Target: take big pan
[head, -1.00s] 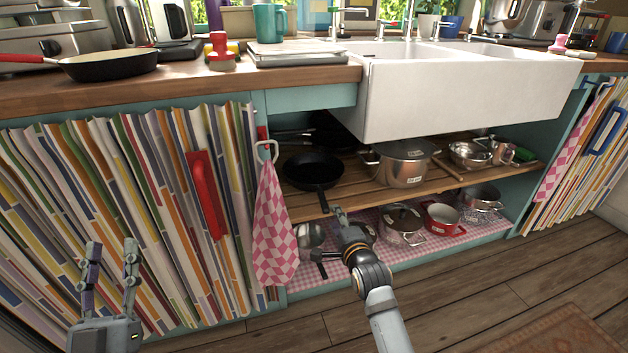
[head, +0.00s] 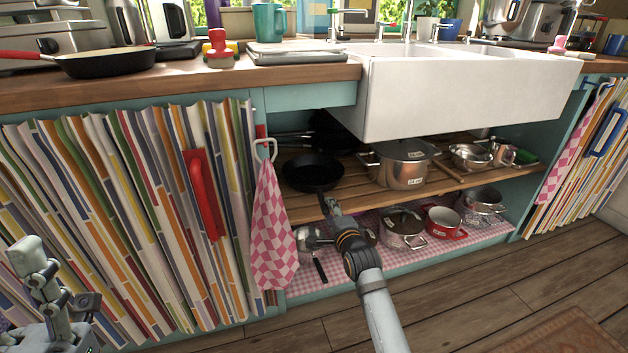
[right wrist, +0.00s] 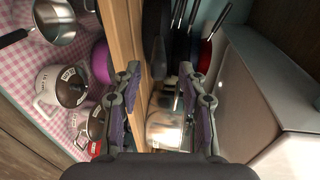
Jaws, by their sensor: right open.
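A black frying pan (head: 313,172) lies on the upper slatted shelf under the sink, its handle toward the shelf's front edge. I take it as the big pan, though other dark pans (head: 335,132) sit in shadow behind it. My right gripper (head: 329,205) is at the shelf's front edge by the handle's end; contact cannot be told. In the right wrist view its fingers (right wrist: 160,72) are apart, with nothing clearly held between them. My left gripper (head: 32,262) is at the lower left, side-on, in front of the striped curtain, away from the pan.
A large steel pot (head: 400,165) stands right of the pan. The lower shelf holds several pots, including a red one (head: 445,222). A checked towel (head: 273,230) hangs at the left post, beside the curtain (head: 130,220). The white sink (head: 460,95) overhangs the shelves.

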